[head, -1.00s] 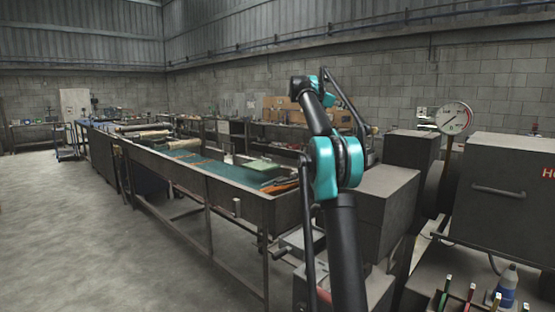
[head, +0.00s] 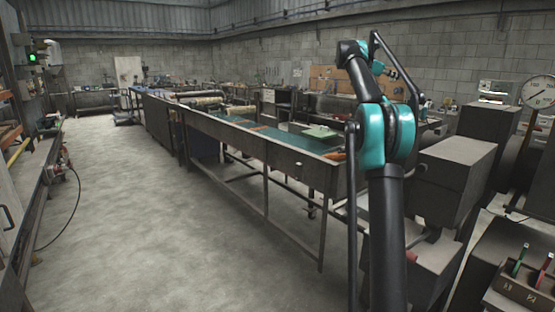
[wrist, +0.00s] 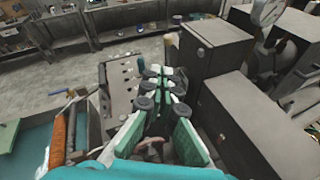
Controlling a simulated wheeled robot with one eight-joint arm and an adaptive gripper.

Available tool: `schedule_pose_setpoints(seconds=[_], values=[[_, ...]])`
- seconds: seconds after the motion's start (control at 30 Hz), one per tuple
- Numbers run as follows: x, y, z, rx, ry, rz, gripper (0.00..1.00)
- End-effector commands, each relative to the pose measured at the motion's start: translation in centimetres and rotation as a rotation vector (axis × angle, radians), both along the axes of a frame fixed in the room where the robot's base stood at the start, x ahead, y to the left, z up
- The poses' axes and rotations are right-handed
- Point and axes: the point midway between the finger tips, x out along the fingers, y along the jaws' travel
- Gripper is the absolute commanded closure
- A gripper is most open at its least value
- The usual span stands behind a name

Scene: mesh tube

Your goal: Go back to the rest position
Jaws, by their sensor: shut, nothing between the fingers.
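My arm rises in the right half of the head view, its upper link reaching up and away beside the long bench (head: 235,140). My gripper (wrist: 160,72) shows in the middle of the wrist view, its green and black fingers close together with nothing between them. It is above a grey perforated metal plate (wrist: 118,80) and apart from the grey boxes to the right. In the head view the gripper is small and its fingers are hard to make out.
Grey box-shaped machines (head: 455,165) stand close to my arm on the right, with a dial gauge (head: 539,92) behind. A tool tray (head: 520,285) is at the lower right. Shelving and a machine (head: 50,165) line the left wall. Open concrete floor (head: 140,220) lies between.

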Motion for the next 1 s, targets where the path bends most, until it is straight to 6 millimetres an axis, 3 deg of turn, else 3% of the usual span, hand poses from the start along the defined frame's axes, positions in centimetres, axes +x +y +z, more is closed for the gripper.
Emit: schedule_pose_setpoints(seconds=[0.37, 0.57, 0.77, 1.0], values=[[-1.7, 1.4, -4.2, 0.143, -0.114, -0.032, 1.0], [-3.6, 3.0, -8.2, 0.273, -0.213, -0.07, 1.0], [-7.7, 5.8, -15.1, 0.478, -0.361, -0.151, 1.0], [-17.0, 11.4, -27.5, 0.819, -0.587, -0.343, 1.0]])
